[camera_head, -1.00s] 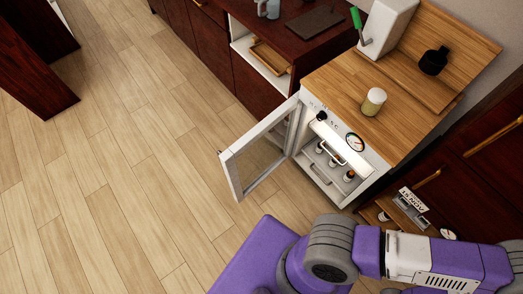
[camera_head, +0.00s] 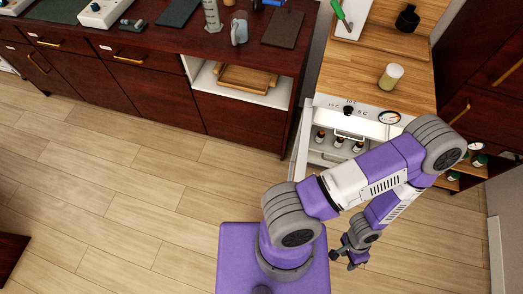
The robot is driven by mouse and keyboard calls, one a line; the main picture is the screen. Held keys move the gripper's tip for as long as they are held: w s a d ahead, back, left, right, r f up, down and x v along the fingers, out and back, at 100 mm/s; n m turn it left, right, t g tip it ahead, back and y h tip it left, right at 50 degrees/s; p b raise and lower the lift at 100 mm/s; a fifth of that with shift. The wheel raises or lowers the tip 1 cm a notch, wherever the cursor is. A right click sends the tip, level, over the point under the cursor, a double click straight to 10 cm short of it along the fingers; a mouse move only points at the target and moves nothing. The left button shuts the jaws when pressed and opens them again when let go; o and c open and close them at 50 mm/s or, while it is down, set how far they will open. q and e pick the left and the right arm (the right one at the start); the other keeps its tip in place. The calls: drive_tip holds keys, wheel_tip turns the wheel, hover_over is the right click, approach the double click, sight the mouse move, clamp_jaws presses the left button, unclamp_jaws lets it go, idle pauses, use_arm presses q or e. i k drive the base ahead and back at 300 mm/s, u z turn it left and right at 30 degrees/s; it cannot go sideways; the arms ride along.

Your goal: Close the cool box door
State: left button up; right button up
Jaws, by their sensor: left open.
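The cool box (camera_head: 368,116) is a white cabinet with a wooden top at the right, with a knob and a round dial on its front panel. Its door (camera_head: 300,150) stands open, swung out from the left side and seen nearly edge-on. The door's lower part is hidden behind my left arm. Several small bottles (camera_head: 340,141) show inside. My left gripper (camera_head: 346,262) is open and empty, low in front of the cool box and to the right of the door, apart from it as far as I can see. My right gripper is not in view.
A yellowish jar (camera_head: 390,76) and a black bottle (camera_head: 407,18) stand on the wooden top. A dark counter with drawers (camera_head: 150,95) runs along the back left, with an open shelf holding wooden trays (camera_head: 246,78).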

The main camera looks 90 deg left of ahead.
sight(299, 158)
drive_tip(key=k, duration=0.65)
drive_tip(key=u, duration=1.95)
drive_tip(key=k, duration=1.3)
drive_tip(key=u, duration=0.75)
drive_tip(key=i, duration=1.2)
drive_tip(key=z, duration=0.4)
